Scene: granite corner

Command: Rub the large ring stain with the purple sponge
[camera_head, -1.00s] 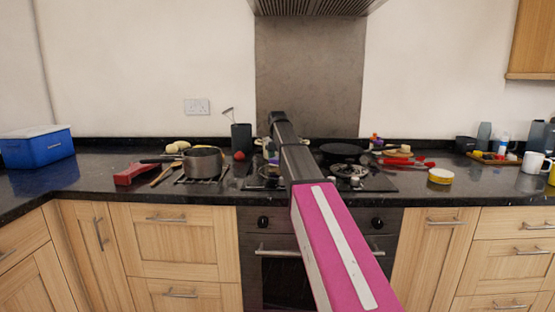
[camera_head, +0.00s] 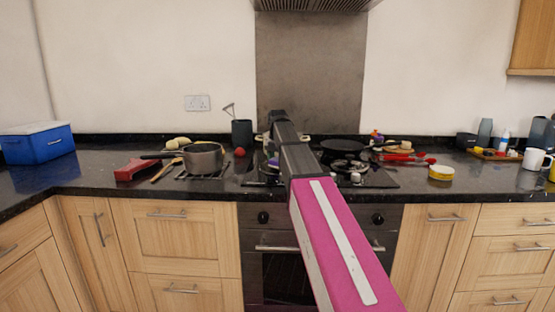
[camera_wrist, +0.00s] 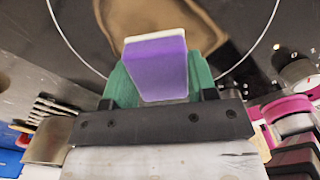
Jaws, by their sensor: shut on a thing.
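In the wrist view, the purple sponge (camera_wrist: 158,70), with a pale far edge, is held between the green fingers of my gripper (camera_wrist: 160,82). A brown curved stain (camera_wrist: 215,30) lies on the dark hob just beyond the sponge, inside a thin pale circle. The sponge covers part of the stain in this view. I cannot tell whether the sponge touches the surface. In the head view, my arm hides most of the gripper, and only a small purple patch of the sponge (camera_head: 273,163) shows beside it.
A grey saucepan (camera_head: 203,157) stands left of the hob, with a red object (camera_head: 135,170) beside it. A black pan (camera_head: 342,148) sits at the hob's back right. A yellow tin (camera_head: 441,173) and red utensils (camera_head: 405,157) are to the right. A blue box (camera_head: 38,145) stands far left.

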